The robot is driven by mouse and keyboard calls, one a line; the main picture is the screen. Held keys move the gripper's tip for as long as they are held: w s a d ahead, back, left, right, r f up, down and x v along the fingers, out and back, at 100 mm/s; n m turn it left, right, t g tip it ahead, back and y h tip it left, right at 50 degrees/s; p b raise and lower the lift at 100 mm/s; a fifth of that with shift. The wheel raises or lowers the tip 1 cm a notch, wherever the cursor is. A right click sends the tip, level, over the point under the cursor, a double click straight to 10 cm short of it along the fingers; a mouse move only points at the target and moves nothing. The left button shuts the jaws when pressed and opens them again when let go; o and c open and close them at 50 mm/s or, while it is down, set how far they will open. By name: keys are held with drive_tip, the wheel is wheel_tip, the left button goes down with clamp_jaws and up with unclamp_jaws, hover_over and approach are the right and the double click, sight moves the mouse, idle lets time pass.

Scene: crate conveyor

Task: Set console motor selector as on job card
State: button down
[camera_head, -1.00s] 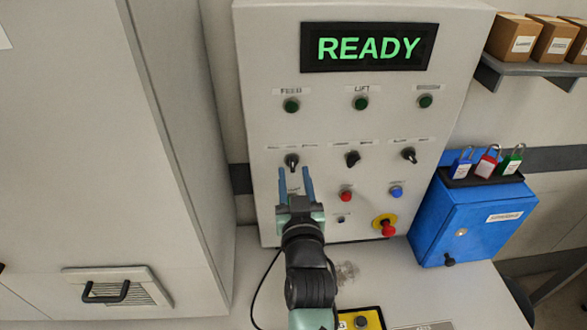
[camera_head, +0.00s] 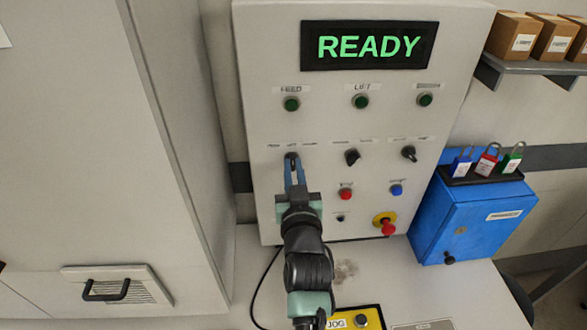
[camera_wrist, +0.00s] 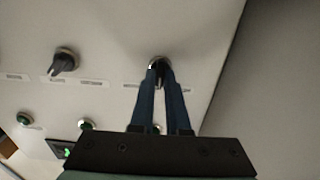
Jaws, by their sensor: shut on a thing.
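The grey console (camera_head: 262,190) stands upright with a green READY display (camera_head: 368,47) at its top. Its row of black selector knobs includes the left one (camera_head: 291,157), a middle one (camera_head: 352,157) and a right one (camera_head: 409,153). My gripper (camera_head: 293,166) is shut on the left selector knob, its blue fingers on either side of it. The wrist view also shows the fingers closed around this knob (camera_wrist: 158,66), which they partly hide. The small labels above the selectors are too blurred to read surely. No job card is readable.
Below the selectors are a red button (camera_head: 346,194), a blue button (camera_head: 396,190) and a red emergency stop (camera_head: 387,227). A blue box (camera_head: 470,215) with several padlocks stands right. A yellow JOG box (camera_head: 361,319) lies on the bench. A tall cabinet (camera_head: 120,150) stands left.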

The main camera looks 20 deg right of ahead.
drive_tip(key=shift+m, duration=0.4)
drive_tip(key=m, duration=0.3)
drive_tip(key=shift+m, duration=0.4)
drive_tip(key=m+p, duration=0.1)
drive_tip(key=m, duration=0.4)
drive_tip(key=shift+d, duration=0.15)
idle(0.3)
drive_tip(key=c, duration=0.9)
unclamp_jaws()
drive_tip(key=shift+s, duration=0.1)
drive_tip(key=p+v, duration=0.2)
drive_tip(key=v, duration=1.1)
